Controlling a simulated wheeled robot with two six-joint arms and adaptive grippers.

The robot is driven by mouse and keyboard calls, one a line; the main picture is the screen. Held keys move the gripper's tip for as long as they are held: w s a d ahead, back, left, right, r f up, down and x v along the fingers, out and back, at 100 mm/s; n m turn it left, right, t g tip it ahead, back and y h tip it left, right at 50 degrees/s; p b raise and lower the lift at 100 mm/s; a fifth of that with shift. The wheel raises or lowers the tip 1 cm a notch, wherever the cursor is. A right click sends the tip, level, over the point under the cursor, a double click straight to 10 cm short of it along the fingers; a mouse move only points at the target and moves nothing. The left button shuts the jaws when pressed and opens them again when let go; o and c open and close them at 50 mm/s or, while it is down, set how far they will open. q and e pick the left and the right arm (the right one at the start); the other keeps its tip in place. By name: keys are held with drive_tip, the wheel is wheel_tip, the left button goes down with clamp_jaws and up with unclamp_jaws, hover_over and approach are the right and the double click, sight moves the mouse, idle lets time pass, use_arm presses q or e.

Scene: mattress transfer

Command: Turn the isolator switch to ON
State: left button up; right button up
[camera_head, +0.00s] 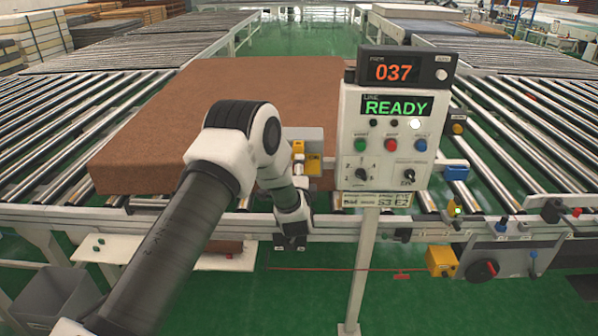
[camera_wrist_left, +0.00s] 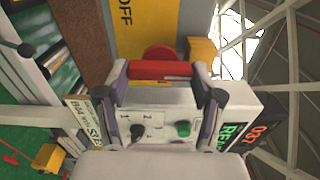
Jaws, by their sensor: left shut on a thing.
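In the left wrist view the yellow plate (camera_wrist_left: 143,30) carries the word OFF, turned sideways. Its red switch handle (camera_wrist_left: 160,69) lies crosswise between the fingers of my left gripper (camera_wrist_left: 160,72), with a red round hub (camera_wrist_left: 159,52) behind it. The left gripper is shut on the handle. In the head view my arm hides the handle and the fingertips. My right gripper is in neither view.
A control panel (camera_head: 352,150) reading READY stands on a post just right of the isolator, close to my left arm. A brown mattress (camera_head: 250,90) lies on the roller conveyor behind. A grey console (camera_head: 510,255) is at lower right.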

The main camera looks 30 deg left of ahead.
use_arm(q)
drive_tip(key=o, duration=1.1)
drive_tip(key=shift+o, duration=0.2)
drive_tip(key=v, duration=1.2)
drive_tip(key=shift+a, duration=0.1)
